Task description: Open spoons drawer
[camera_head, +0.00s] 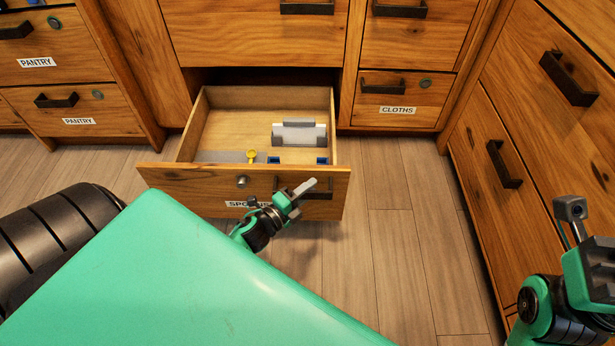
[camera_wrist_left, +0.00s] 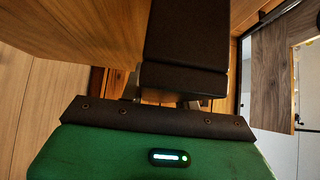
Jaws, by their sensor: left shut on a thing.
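The spoons drawer (camera_head: 212,180) is pulled well out from the wooden cabinet, low in the middle of the head view. Its "SPOONS" label is partly covered by my left gripper (camera_head: 303,194). That gripper is shut on the drawer's dark bar handle (camera_head: 320,188), at the right part of the drawer front. In the left wrist view the dark handle (camera_wrist_left: 186,38) fills the space at the jaws, with the wooden drawer front beside it. My right gripper (camera_head: 585,255) is partly in view at the right edge; its fingertips are not clear.
Inside the drawer are a grey-white object (camera_head: 300,133), a yellow-topped item (camera_head: 251,155) and small blue pieces. The cloths drawer (camera_head: 390,90) and pantry drawers (camera_head: 70,100) are closed. A cabinet (camera_head: 505,130) flanks the right. Bare plank floor (camera_head: 400,220) lies right of the drawer.

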